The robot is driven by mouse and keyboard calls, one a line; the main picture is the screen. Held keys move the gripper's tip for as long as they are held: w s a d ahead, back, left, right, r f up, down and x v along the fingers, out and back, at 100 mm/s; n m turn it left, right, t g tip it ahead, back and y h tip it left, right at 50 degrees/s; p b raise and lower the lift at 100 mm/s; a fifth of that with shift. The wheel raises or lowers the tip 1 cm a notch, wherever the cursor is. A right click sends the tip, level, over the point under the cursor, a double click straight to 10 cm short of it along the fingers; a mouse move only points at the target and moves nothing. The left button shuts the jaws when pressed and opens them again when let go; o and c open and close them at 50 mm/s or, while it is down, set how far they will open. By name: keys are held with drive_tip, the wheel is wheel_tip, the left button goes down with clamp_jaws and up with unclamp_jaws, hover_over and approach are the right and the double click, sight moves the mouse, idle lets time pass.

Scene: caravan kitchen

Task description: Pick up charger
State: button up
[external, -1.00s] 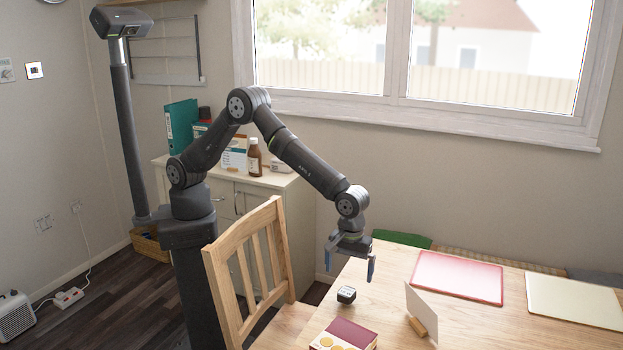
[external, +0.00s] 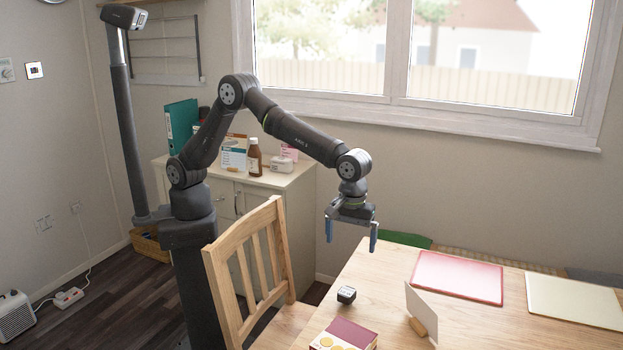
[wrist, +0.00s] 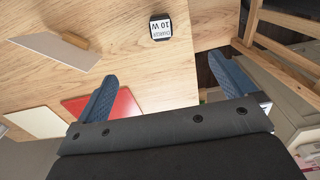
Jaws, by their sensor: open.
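The charger (external: 346,295) is a small black block with a white top label, resting on the wooden table near its left edge. In the wrist view the charger (wrist: 160,27) shows its label reading "CHARGER 10 W", upside down, beyond the fingertips and between their lines. My gripper (external: 351,238) is open and empty, its blue fingers pointing down, above and behind the charger near the table's back left corner. In the wrist view my gripper (wrist: 165,75) has its two blue fingers spread wide, with nothing between them.
A card in a wooden holder (external: 422,312) stands right of the charger. A box (external: 345,337) lies in front. A red placemat (external: 458,277) and a cream placemat (external: 574,300) lie further right. A wooden chair (external: 245,255) stands at the table's left side.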

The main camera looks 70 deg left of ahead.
idle(0.3)
drive_tip(key=c, duration=0.6)
drive_tip(key=m+t+h, duration=0.3)
drive_tip(key=m, duration=1.6)
approach(346, 291)
drive_tip(key=x, duration=1)
drive_tip(key=shift+w+d+f, duration=0.1)
drive_tip(key=shift+d+f, duration=0.05)
drive_tip(key=shift+f, duration=0.1)
